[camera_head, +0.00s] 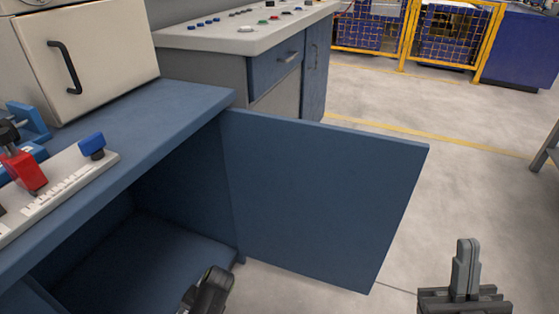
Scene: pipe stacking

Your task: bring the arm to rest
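My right gripper (466,268) is at the bottom right, over the grey floor, pointing up in the picture. Its fingers look closed together with nothing between them. It is apart from the cabinet door. My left gripper (208,290) shows only in part at the bottom edge, in front of the open cabinet. Its fingers are dark and cut off by the frame, so I cannot tell if it is open. No pipe can be made out.
A blue cabinet door (320,195) stands open between my grippers. The blue bench top (165,110) carries a beige box with a black handle (66,68) and a panel with red and blue parts (62,182). A control desk (250,42) stands behind.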

